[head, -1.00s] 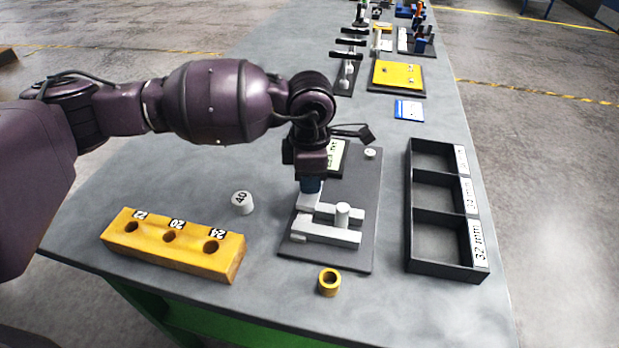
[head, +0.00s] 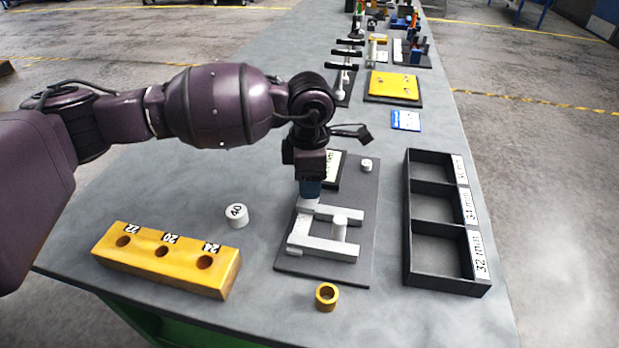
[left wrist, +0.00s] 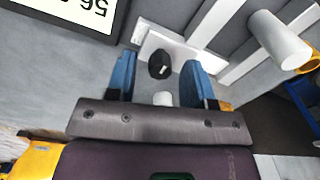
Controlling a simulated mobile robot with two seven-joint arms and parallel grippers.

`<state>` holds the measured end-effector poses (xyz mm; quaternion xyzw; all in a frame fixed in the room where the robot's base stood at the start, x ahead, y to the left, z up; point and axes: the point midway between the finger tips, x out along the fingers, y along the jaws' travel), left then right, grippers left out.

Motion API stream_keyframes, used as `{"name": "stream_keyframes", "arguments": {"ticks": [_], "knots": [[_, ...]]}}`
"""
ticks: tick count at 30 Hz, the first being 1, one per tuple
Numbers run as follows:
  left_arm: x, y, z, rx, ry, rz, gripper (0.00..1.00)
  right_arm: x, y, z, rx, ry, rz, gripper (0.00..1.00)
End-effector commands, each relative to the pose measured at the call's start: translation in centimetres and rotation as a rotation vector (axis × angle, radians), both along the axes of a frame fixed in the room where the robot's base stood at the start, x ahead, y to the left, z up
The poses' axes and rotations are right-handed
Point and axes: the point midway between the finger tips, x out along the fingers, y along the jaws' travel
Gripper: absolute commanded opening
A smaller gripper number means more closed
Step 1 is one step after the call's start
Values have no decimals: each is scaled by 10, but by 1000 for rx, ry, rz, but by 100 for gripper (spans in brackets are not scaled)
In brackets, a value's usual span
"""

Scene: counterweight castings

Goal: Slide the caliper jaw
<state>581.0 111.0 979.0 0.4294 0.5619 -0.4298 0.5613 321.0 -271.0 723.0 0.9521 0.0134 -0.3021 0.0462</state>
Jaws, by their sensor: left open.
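The caliper lies on a dark plate (head: 362,190), with a pale fixed jaw (head: 325,248) at the near end and a parallel sliding jaw (head: 338,214) farther back. A pale upright cylinder (head: 340,228) stands between the two jaws, and a gap shows between it and the sliding jaw. My left gripper (head: 309,188) points down over the left end of the sliding jaw. In the left wrist view its blue fingers (left wrist: 160,82) are apart, on either side of a black knob (left wrist: 160,64) on the pale slider. A display (head: 332,168) is partly hidden behind the gripper.
A yellow block with holes (head: 165,262) and a white cylinder marked 40 (head: 236,216) are to the left. A yellow ring (head: 327,297) lies in front. A black three-compartment tray (head: 408,225) stands right. More items, including a yellow board (head: 393,86), are farther back.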

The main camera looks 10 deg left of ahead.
Motion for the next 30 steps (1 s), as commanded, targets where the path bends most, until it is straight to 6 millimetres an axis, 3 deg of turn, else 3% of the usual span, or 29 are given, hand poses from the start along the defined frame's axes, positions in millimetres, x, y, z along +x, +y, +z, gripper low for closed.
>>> {"name": "stream_keyframes", "arguments": {"ticks": [12,18,30], "knots": [[1,0,70,-1,-5,0,48,-3,-4,4,-11,2,5,0],[0,0,96,-1,-4,0,48,-2,-4,6,-10,-2,5,0],[0,0,106,0,0,0,48,0,0,8,4,-8,-5,0]]}}
